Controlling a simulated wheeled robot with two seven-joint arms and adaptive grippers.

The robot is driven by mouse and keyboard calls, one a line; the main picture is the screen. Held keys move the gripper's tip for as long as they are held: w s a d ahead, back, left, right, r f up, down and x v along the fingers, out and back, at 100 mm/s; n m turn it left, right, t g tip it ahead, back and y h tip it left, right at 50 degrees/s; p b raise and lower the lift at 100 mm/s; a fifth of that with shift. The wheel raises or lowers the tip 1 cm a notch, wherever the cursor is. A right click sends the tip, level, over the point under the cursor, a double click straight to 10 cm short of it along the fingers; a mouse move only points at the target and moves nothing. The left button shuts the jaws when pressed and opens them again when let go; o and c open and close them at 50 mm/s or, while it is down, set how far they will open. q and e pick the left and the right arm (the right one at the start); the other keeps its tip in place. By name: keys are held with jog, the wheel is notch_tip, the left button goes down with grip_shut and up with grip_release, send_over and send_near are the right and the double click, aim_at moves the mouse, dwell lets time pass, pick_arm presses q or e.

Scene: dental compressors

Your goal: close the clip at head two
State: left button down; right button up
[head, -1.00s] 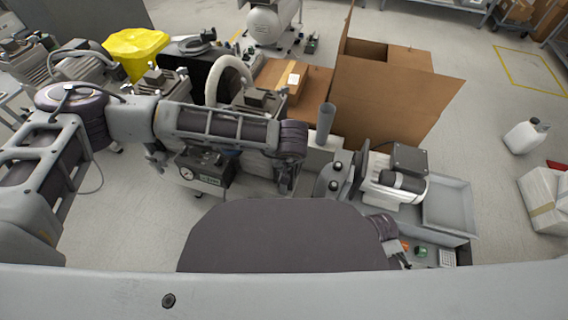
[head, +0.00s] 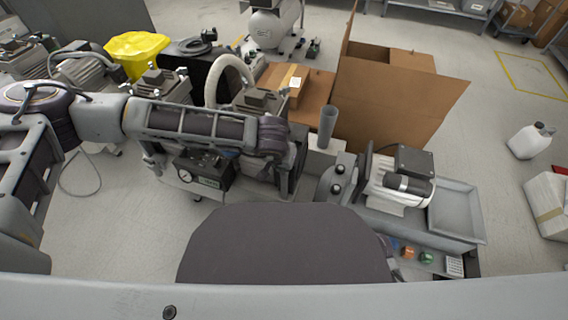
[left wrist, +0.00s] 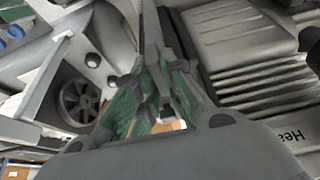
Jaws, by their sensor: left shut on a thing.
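My left gripper (left wrist: 155,80) shows its two green-padded fingers in the left wrist view, closed in on a thin grey metal piece (left wrist: 152,30) that looks like the clip. The ribbed grey compressor head (left wrist: 250,50) is right beside the fingers, with a label starting "Hea" at its lower right. In the head view my left arm reaches over the compressor with the pressure gauge (head: 185,176). The fingertips and the clip are hidden there by the wrist. Only a small part of my right arm shows past my dark body, and its fingers cannot be made out clearly.
A white-and-grey motor unit (head: 400,185) and a grey tray (head: 456,212) stand to the right. An open cardboard box (head: 395,110) is behind them. A yellow bag (head: 135,50) lies at the back left. A dark fan wheel (left wrist: 78,100) is left of the fingers.

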dwell(0.3)
pick_arm(q)
jog(key=c, duration=1.5)
grip_release()
jog(key=shift+r, duration=0.15)
jog(key=v, duration=1.1)
jog(key=shift+r, duration=0.35)
jog(key=shift+s+a, duration=0.1)
jog(key=shift+s, duration=0.15)
